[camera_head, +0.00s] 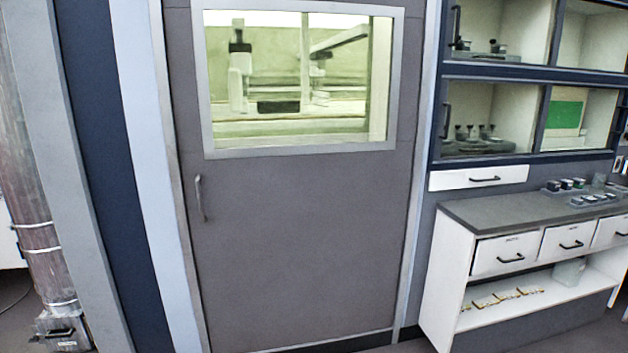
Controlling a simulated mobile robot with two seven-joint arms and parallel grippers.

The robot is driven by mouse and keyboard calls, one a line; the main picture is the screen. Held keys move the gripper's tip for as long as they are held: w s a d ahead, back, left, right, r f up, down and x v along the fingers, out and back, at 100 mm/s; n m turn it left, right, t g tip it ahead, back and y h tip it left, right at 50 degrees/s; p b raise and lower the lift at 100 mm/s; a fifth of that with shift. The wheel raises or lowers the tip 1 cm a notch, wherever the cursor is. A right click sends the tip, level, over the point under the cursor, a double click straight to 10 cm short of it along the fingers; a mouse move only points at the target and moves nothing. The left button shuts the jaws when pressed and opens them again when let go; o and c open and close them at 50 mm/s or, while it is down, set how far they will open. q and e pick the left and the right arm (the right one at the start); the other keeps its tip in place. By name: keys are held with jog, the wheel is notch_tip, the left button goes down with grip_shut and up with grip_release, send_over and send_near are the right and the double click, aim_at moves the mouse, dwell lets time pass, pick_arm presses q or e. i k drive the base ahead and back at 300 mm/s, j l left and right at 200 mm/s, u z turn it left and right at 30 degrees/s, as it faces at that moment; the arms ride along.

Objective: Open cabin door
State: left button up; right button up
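The cabin door (300,240) is a large grey panel in the middle of the head view. It looks shut, flush in its light frame. A window (300,85) with a pale frame fills its upper part, and lit equipment shows behind the glass. A thin vertical handle (200,198) is on the door's left side, below the window. Nothing touches the handle. Neither of my grippers is in view.
A white workbench (450,260) with drawers and a grey top stands to the right of the door. Glass-fronted cabinets (535,75) hang above it. A metal duct (40,220) runs down the far left. Little floor shows.

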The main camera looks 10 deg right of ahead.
aim_at(300, 245)
jog(key=i+z, duration=0.1)
jog(key=i, duration=0.4)
jog(key=i+z, duration=0.15)
jog(key=i, duration=0.4)
jog(key=i+j+z, duration=0.1)
jog(key=i, duration=0.4)
jog(key=i+j+z, duration=0.1)
jog(key=i, duration=0.4)
jog(key=j, duration=0.1)
